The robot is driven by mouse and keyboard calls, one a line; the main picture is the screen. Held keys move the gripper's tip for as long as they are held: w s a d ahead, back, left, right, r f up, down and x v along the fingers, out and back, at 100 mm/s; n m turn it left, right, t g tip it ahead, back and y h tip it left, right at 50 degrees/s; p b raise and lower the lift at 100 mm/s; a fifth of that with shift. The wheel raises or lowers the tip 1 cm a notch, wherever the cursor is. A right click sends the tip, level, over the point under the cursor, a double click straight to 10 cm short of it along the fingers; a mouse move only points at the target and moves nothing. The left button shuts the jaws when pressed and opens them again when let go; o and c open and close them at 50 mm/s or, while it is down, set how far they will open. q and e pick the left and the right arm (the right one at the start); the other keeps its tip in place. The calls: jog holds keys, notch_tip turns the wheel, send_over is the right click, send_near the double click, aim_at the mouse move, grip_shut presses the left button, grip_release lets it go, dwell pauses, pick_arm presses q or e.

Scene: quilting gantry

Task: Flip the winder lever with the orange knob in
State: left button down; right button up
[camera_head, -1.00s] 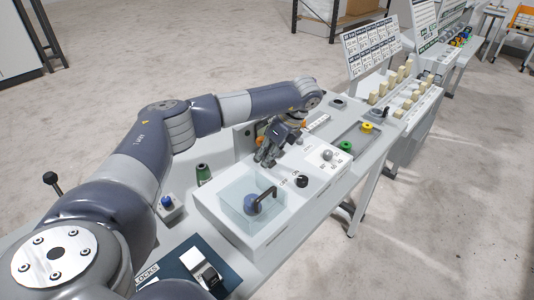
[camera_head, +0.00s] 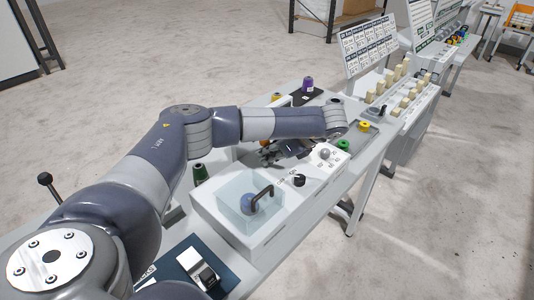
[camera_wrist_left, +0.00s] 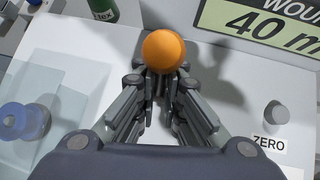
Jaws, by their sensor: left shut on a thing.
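The orange knob (camera_wrist_left: 164,51) of the winder lever shows in the left wrist view, above a white panel, with its ball just past my fingertips. My left gripper (camera_wrist_left: 164,88) is shut on the lever below the ball; the fingers hide most of the lever's stem. In the head view my left gripper (camera_head: 270,154) is low over the back of the white machine (camera_head: 228,213). My right gripper is in neither view.
A clear box over a blue knob (camera_head: 248,204) and a black dial (camera_head: 299,180) are on the machine's front. A green spool (camera_head: 200,174) stands at left, a purple spool (camera_head: 307,85) behind. A display reading 40 m (camera_wrist_left: 262,22) and a ZERO button (camera_wrist_left: 276,113) are close by.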

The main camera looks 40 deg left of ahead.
pick_arm(q)
jog(key=shift+w+r+y+p, duration=0.1)
jog(key=shift+r+y+p, duration=0.55)
jog(key=shift+y+p, duration=0.15)
jog(key=shift+f+y+p, duration=0.15)
jog(key=shift+y+p, duration=0.45)
jog(key=shift+p, duration=0.1)
jog(key=c, duration=1.7)
grip_release()
jog(key=shift+f, duration=0.1)
jog(key=shift+s, duration=0.2)
jog(key=shift+d+f, duration=0.1)
jog(key=shift+d, duration=0.15)
jog(key=shift+w+d+r, duration=0.2)
jog(key=shift+d+r, duration=0.05)
jog(key=shift+d, duration=0.2)
jog(key=s+v, duration=0.1)
jog(key=v, duration=0.9)
jog(key=shift+w+d+r, duration=0.25)
jog(key=shift+w+r, duration=0.1)
jog(key=shift+w, duration=0.05)
